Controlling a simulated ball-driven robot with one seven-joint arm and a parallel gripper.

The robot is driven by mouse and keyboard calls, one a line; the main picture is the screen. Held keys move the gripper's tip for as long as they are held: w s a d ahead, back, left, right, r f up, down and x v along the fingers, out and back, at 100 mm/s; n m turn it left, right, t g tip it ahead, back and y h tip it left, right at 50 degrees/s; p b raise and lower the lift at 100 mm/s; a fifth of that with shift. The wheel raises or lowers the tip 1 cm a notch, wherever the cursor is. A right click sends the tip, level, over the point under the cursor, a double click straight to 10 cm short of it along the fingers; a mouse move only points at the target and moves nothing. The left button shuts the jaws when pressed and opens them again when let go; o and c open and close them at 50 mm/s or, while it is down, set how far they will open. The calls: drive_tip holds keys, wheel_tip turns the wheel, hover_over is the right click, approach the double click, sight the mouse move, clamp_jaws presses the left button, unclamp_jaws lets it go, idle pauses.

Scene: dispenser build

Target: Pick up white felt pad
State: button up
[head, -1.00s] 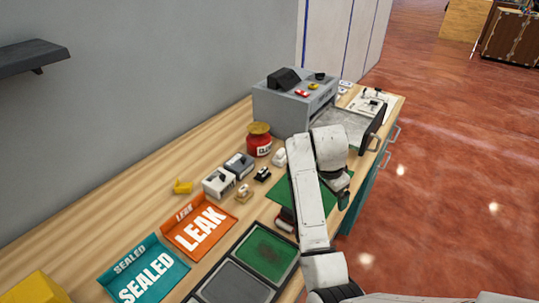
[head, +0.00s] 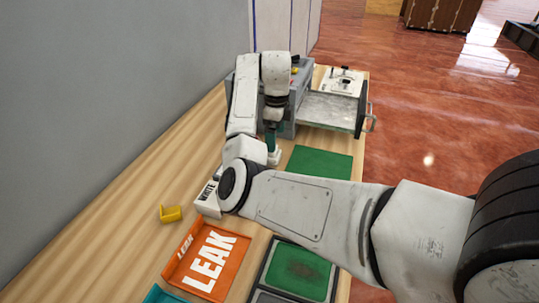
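I cannot make out the white felt pad for certain. A white box labelled "WHITE" (head: 207,196) stands on the bench at the left of my arm, and my elbow covers part of it. My gripper (head: 272,143) points down over the bench in front of the grey machine.
The grey machine (head: 302,92) with its open drawer (head: 330,112) stands behind my gripper. A green mat (head: 322,163) lies to its right. An orange LEAK tray (head: 206,262), a yellow holder (head: 171,214) and a dark-framed green tray (head: 300,268) are nearer.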

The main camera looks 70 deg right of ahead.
drive_tip(key=shift+w+a+f, duration=0.1)
drive_tip(key=shift+w+f, duration=0.05)
drive_tip(key=shift+f, duration=1.7)
drive_tip(key=shift+w+f, duration=0.1)
drive_tip(key=shift+f, duration=1.75)
drive_tip(key=c, duration=1.1)
drive_tip(key=shift+r, duration=0.1)
drive_tip(key=shift+c, duration=0.2)
drive_tip(key=shift+r, duration=0.5)
wheel_tip(320, 180, up, 2)
drive_tip(key=shift+r, duration=0.15)
drive_tip(key=s+a+r+p, duration=0.2)
drive_tip(key=s+a+r, duration=0.3)
drive_tip(key=a+r, duration=0.4)
drive_tip(key=shift+a+r+p, duration=0.3)
drive_tip(key=shift+a+p, duration=0.05)
drive_tip(key=shift+a, duration=1.7)
